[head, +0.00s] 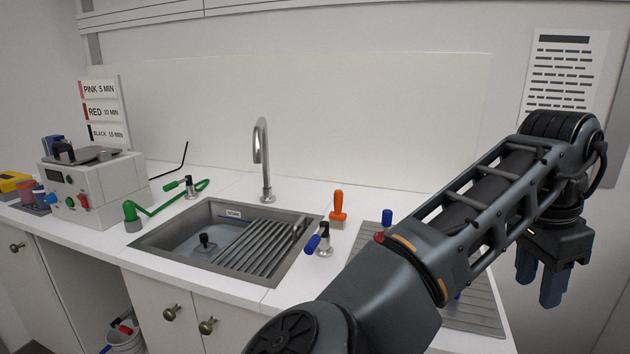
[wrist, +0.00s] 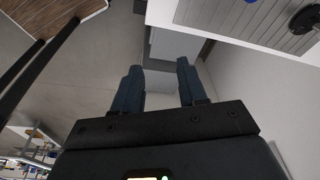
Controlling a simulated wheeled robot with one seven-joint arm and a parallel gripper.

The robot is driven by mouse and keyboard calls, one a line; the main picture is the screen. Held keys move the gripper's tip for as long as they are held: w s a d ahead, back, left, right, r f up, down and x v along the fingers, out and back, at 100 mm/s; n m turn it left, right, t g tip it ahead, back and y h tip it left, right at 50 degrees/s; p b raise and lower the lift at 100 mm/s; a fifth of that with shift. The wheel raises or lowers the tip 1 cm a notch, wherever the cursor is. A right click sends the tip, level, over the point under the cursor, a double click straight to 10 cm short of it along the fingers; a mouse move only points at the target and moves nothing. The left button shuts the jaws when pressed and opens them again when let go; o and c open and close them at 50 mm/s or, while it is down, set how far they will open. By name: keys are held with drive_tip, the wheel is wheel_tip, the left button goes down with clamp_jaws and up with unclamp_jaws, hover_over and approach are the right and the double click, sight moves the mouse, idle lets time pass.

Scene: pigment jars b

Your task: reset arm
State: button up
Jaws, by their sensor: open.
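My gripper (head: 541,287) hangs at the far right of the head view, beyond the right end of the counter, with its fingers pointing down. In the wrist view my gripper (wrist: 160,85) has its two blue fingers apart, with only floor and cabinet side between them. It holds nothing. My arm crosses the lower right of the head view and hides part of the ribbed metal drainboard (head: 472,310).
A white bin (head: 124,340) stands below. Floor beside the counter's end looks clear.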

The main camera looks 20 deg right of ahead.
drive_tip(key=s+d+r+n+t+h, duration=0.25)
drive_tip(key=d+n+h, duration=0.35)
drive_tip(key=d+h, duration=0.65)
drive_tip(key=s+a+f+n+t+y, duration=0.4)
drive_tip(key=a+f+n+t+y, duration=0.1)
drive_tip(key=a+f+n+t, duration=0.25)
drive_tip(key=s+a+f+n+t+y, duration=0.4)
drive_tip(key=a+f+n+t+y, duration=0.15)
drive_tip(key=a+n, duration=0.35)
drive_tip(key=s+a+m+y, duration=0.1)
drive_tip(key=s+a+y, duration=0.1)
drive_tip(key=s+a, duration=0.5)
drive_tip(key=s+a+f+m+y, duration=0.1)
drive_tip(key=s+a+y, duration=0.1)
drive_tip(key=s+a, duration=0.6)
drive_tip(key=s, duration=0.4)
drive_tip(key=shift+s+a+f, duration=0.25)
drive_tip(key=shift+s+a, duration=0.05)
drive_tip(key=shift+s, duration=0.1)
